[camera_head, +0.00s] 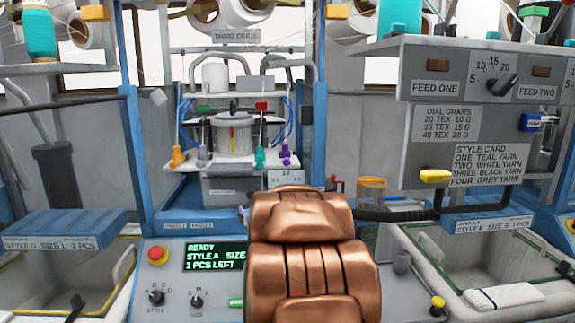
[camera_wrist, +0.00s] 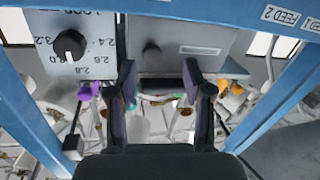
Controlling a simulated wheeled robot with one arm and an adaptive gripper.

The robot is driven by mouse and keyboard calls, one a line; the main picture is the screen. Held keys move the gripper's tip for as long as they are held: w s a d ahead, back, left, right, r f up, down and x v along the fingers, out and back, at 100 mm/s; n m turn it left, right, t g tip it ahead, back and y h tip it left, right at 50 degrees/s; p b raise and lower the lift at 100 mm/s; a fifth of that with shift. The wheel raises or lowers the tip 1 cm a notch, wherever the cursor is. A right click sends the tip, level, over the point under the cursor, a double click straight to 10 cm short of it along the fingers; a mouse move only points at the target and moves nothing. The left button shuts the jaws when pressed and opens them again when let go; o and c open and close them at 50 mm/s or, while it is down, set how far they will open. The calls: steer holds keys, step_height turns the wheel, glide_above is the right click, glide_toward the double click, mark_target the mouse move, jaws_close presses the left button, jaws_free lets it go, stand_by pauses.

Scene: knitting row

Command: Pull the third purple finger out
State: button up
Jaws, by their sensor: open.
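In the head view, small purple pieces (camera_head: 285,153) sit at the right end of the knitting machine's finger row, beside a teal piece (camera_head: 260,157). They are too small to tell apart, so I cannot tell which is the third purple finger. In the wrist view, a purple piece (camera_wrist: 95,87) shows left of my gripper, below the grey dial panel. My gripper (camera_wrist: 160,72) is open, with its two dark fingers apart and nothing seen between them. In the head view it is hidden behind my copper-coloured arm.
Orange (camera_head: 177,157) and grey (camera_head: 202,156) pieces stand at the row's left. Blue posts (camera_head: 134,110) frame the machine. A control panel with a green display (camera_head: 215,256) is in front. A grey feed box (camera_head: 487,68) overhangs at right. Bins (camera_head: 70,290) stand on both sides.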

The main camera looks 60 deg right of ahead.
mark_target(287, 165)
steer(key=s+d+r+m+t+h, duration=0.1)
steer(key=s+d+r+t+h, duration=0.1)
steer(key=s+d+r+h, duration=0.45)
steer(key=shift+y, duration=0.75)
steer(key=shift+s+d+p+x, duration=0.25)
steer(key=shift+p+x, duration=0.3)
steer(key=shift+x, duration=0.9)
steer(key=shift+s+d+p+x, duration=0.25)
steer(key=shift+p+x, duration=0.35)
steer(key=shift+x, duration=0.8)
steer(key=shift+s+d+p+x, duration=0.2)
steer(key=shift+p+x, duration=0.35)
steer(key=shift+x, duration=0.9)
steer(key=shift+a, duration=0.1)
jaws_close()
